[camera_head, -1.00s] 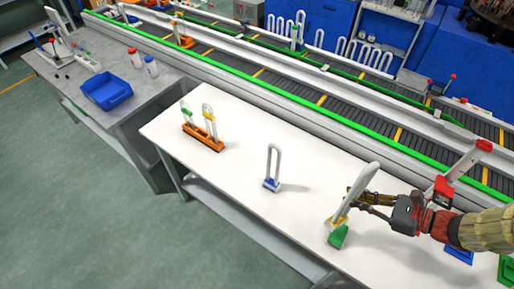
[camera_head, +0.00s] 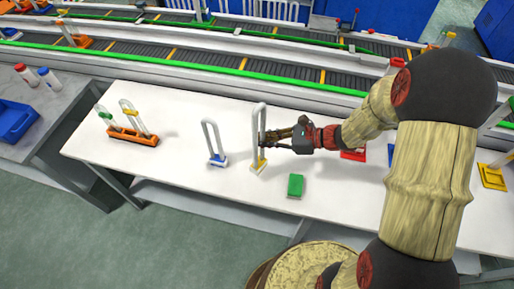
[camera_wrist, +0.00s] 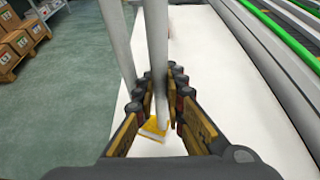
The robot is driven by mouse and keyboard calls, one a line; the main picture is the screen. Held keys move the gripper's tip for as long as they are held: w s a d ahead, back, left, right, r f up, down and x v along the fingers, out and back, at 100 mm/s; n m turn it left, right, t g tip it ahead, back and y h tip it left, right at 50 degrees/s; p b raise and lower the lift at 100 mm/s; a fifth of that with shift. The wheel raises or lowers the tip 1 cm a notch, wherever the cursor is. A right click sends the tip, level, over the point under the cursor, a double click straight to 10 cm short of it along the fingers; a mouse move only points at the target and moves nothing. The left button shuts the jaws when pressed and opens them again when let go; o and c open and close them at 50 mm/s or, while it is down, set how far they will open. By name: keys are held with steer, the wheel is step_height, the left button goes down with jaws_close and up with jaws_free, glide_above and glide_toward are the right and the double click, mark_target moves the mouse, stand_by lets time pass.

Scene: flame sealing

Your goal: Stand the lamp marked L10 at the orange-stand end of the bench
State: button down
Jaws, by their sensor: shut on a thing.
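A white U-shaped lamp with a yellow base (camera_head: 259,140) is upright in my gripper (camera_head: 270,138), near the middle of the white bench (camera_head: 330,195). My gripper is shut on its tube from the right. In the wrist view the lamp's tubes (camera_wrist: 157,55) pass between my fingers (camera_wrist: 160,100), with the yellow base (camera_wrist: 153,129) below. I cannot tell whether the base touches the bench. No L10 mark is legible. The orange stand (camera_head: 133,138) is at the bench's left end, holding two lamps, one with a green band (camera_head: 105,115) and one with yellow (camera_head: 131,112).
A lamp with a blue base (camera_head: 216,160) stands just left of the held lamp. A green block (camera_head: 295,185) lies in front of it. A red holder (camera_head: 353,154) and a yellow holder (camera_head: 493,177) are further right. Bench between the orange stand and blue-based lamp is clear.

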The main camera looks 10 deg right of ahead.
steer(key=shift+w+a+f+b, duration=0.15)
steer(key=shift+w+a+f, duration=0.25)
steer(key=shift+f, duration=0.2)
steer(key=shift+w+a+f+b, duration=0.15)
steer(key=shift+w+a+f, duration=0.2)
steer(key=shift+f, duration=0.25)
step_height(320, 180, down, 3)
steer(key=shift+w+a+f+b, duration=0.1)
steer(key=shift+f+b, duration=0.05)
steer(key=shift+b, duration=0.4)
steer(key=shift+f, duration=0.1)
steer(key=c, duration=1.8)
jaws_free()
steer(key=shift+c, duration=0.2)
